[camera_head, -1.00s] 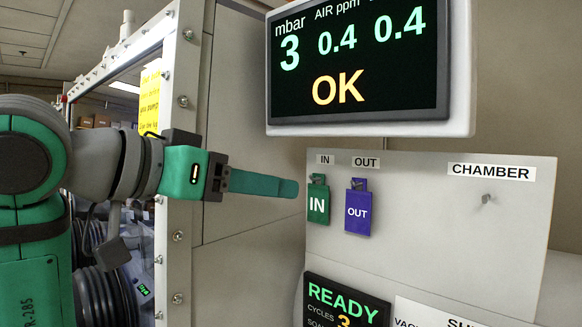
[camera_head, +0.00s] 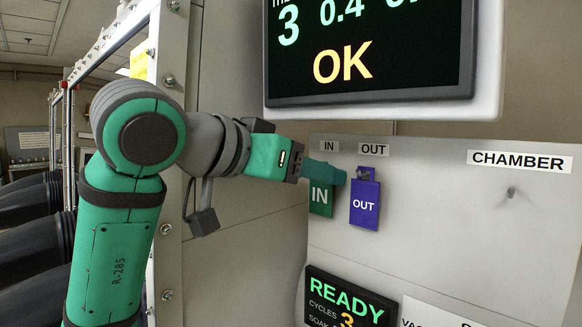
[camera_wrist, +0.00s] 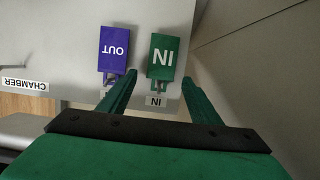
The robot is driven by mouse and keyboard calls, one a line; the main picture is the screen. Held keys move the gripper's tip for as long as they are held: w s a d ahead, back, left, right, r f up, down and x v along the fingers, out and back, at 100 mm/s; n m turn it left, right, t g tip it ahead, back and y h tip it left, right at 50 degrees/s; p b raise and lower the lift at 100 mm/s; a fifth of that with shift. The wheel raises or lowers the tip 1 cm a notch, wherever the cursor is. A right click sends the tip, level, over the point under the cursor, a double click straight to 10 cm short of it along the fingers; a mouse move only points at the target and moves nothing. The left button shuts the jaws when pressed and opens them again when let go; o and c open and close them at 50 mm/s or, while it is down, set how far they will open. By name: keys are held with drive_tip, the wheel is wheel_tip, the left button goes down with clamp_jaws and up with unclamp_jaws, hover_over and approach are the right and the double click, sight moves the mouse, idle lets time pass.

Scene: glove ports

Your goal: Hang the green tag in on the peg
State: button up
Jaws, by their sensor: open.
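The green IN tag (camera_head: 320,200) hangs on the grey panel under the IN label, and my gripper hides its top in the head view. In the wrist view the whole IN tag (camera_wrist: 162,57) shows upside down, ahead of the gap between my fingers. My gripper (camera_head: 338,174) is open and empty, with its fingertips at the upper part of the tag; they also show in the wrist view (camera_wrist: 160,78). I cannot tell whether they touch it. The CHAMBER peg (camera_head: 511,191) is bare, under the CHAMBER label (camera_head: 520,161).
The purple OUT tag (camera_head: 364,203) hangs close to the right of the IN tag. A monitor (camera_head: 375,95) overhangs the panel (camera_head: 440,240). A READY display (camera_head: 345,302) sits below the tags. The panel between the OUT tag and the CHAMBER peg is clear.

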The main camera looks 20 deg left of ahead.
drive_tip(key=shift+w+d+f, duration=0.2)
drive_tip(key=shift+w, duration=0.4)
drive_tip(key=shift+c, duration=0.4)
drive_tip(key=c, duration=1)
drive_tip(key=shift+c, duration=0.2)
drive_tip(key=shift+r, duration=0.25)
drive_tip(key=shift+s+a, duration=0.1)
drive_tip(key=shift+s, duration=0.15)
drive_tip(key=shift+s+a, duration=0.2)
drive_tip(key=shift+s, duration=0.3)
drive_tip(key=shift+s, duration=0.15)
drive_tip(key=shift+s+a+r, duration=0.25)
drive_tip(key=shift+s, duration=0.35)
